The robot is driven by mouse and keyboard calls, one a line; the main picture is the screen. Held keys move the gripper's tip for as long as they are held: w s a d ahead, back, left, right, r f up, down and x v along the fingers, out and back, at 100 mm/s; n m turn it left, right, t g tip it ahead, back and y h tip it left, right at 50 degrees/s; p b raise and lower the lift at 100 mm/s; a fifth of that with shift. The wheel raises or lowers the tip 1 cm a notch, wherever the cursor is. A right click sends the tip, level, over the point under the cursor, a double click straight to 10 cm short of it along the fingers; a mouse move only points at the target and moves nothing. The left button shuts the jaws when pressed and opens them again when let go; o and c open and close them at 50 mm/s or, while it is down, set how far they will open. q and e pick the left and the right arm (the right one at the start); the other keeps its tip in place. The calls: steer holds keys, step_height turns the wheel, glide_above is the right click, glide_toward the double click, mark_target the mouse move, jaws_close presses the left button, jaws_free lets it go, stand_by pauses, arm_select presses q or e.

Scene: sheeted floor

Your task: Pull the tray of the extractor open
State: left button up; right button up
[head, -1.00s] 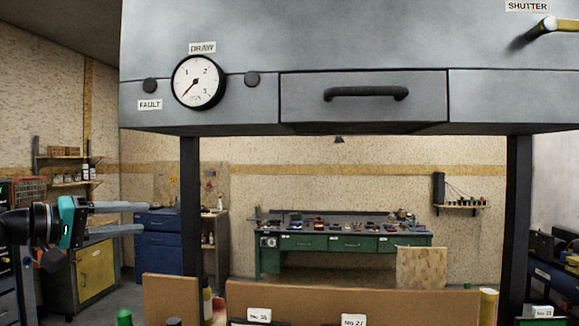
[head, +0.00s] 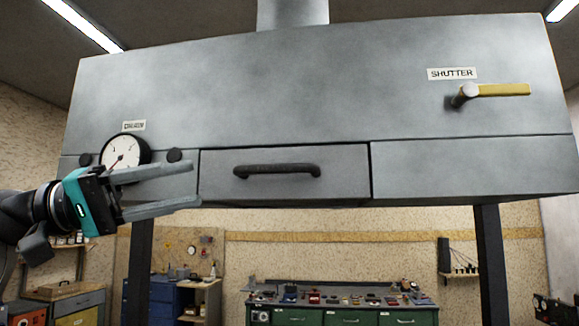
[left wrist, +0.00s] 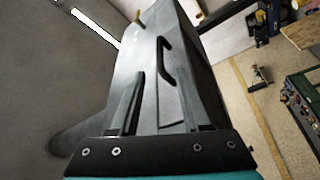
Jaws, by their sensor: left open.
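The extractor (head: 300,90) is a large grey metal hood. Its tray (head: 285,192) is a grey drawer front low in the middle, and it looks shut, flush with the panels beside it. A black bar handle (head: 277,171) runs across it. My left gripper (head: 196,184) is open and empty, its fingers pointing right, just left of the tray's left edge and apart from the handle. In the left wrist view the handle (left wrist: 164,63) shows ahead, beyond the fingers. My right gripper is not in view.
A round gauge (head: 124,155) and black knobs lie left of the tray, partly behind my left gripper. A yellow shutter lever (head: 500,90) is at upper right. Dark posts (head: 492,265) carry the hood. A green workbench (head: 340,316) stands behind.

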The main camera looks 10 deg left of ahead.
mark_target(262, 171)
arm_select(q)
steer(key=p+x, duration=0.3)
steer(key=x, duration=1)
steer(key=shift+w+d+r, duration=0.15)
steer(key=shift+d+r, duration=0.05)
steer(key=shift+d, duration=0.05)
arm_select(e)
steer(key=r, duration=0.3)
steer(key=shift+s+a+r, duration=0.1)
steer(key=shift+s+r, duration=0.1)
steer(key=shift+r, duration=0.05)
arm_select(q)
jaws_close()
